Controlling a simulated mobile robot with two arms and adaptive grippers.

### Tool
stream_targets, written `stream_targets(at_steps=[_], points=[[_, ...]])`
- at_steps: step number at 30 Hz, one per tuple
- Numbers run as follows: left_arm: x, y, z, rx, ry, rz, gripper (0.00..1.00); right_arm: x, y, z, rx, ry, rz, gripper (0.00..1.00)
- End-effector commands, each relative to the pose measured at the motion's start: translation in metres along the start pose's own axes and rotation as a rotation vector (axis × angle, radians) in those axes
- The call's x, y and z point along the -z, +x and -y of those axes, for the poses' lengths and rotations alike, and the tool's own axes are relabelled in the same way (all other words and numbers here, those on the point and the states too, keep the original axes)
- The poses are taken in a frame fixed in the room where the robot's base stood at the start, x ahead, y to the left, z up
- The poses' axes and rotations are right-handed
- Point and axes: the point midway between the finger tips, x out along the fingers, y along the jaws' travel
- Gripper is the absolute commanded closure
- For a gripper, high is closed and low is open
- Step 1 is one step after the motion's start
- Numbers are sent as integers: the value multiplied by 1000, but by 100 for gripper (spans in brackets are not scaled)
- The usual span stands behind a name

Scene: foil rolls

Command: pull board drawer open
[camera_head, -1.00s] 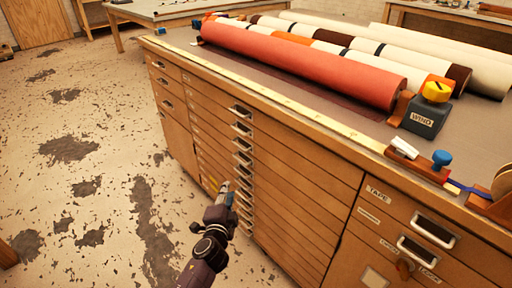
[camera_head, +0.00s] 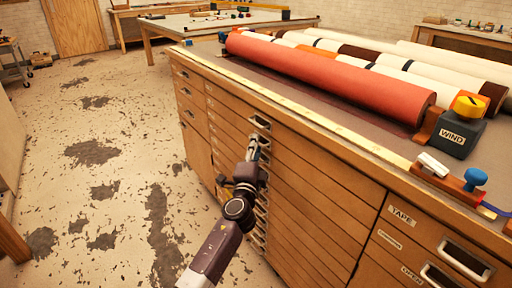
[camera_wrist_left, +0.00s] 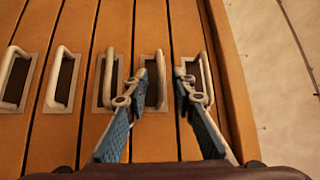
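A wooden cabinet (camera_head: 310,190) has a stack of wide, shallow drawers with metal pull handles. The topmost handle (camera_head: 260,122) shows just above my left gripper (camera_head: 254,145), which is in front of the handle column and hides several handles. In the left wrist view the drawer fronts run as upright strips. My left gripper (camera_wrist_left: 157,85) is open there, its blue fingers apart at the handles. One handle (camera_wrist_left: 158,78) lies between the fingers; another (camera_wrist_left: 203,78) is beside the right finger. I cannot tell which drawer is the board drawer or whether the fingers touch a handle. My right gripper is not in view.
A red roll (camera_head: 330,75) and other rolls lie on the cabinet top. A "WIND" block (camera_head: 458,136) stands at the right. Drawers labelled "TAPE" (camera_head: 400,216) and "OPEN" are at lower right. The patchy floor (camera_head: 120,190) left of the cabinet is open.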

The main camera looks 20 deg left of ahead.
Motion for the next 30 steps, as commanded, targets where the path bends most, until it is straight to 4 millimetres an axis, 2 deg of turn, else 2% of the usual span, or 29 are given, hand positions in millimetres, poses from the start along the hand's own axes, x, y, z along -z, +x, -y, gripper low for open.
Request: stream_targets(at_steps=[10, 17, 30], points=[[0, 4, 0, 0, -1, 0, 76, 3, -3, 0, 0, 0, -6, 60], [0, 4, 0, -1, -1, 0, 100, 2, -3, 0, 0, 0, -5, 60], [-1, 3, 0, -1, 0, 0, 100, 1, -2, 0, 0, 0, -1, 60]])
